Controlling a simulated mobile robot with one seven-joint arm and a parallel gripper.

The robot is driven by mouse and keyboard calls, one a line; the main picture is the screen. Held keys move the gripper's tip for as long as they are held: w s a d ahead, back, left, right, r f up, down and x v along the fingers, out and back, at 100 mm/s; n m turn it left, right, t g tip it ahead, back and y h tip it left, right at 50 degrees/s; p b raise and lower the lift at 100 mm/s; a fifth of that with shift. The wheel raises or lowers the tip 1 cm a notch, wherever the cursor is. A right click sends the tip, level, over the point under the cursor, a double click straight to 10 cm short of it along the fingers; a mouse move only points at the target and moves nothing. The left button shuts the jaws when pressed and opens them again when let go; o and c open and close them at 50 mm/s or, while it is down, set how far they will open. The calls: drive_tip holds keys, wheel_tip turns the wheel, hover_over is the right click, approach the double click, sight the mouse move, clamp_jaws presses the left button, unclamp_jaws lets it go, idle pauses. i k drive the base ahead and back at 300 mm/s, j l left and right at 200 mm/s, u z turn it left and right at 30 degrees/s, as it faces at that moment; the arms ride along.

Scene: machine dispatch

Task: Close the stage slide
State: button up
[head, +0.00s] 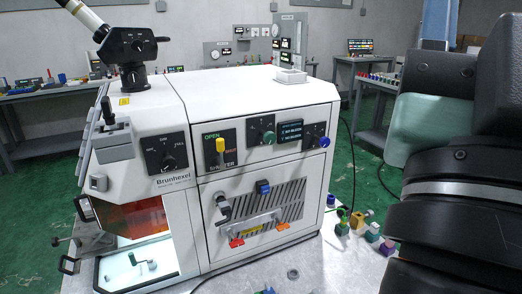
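The white machine (260,95) stands on a grey table, its front facing me. An orange-brown translucent window (135,222) is above this stage. Black handles (69,265) stick out at the machine's left side near the stage. I cannot tell for sure which part is the stage slide, or how far it is out. My gripper is not in view; dark links of my arm fill the right side.
The front panel has a yellow shutter lever (220,146), dials, a blue knob (263,187) and a vented panel with red and orange tabs. Small coloured parts (357,220) stand on the table at the machine's right. Side benches with equipment line the room; green floor lies between.

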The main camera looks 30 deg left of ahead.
sight(102, 243)
drive_tip(key=k+u, duration=0.15)
drive_tip(key=u, duration=0.3)
drive_tip(key=k+u, duration=0.2)
drive_tip(key=u, duration=1.15)
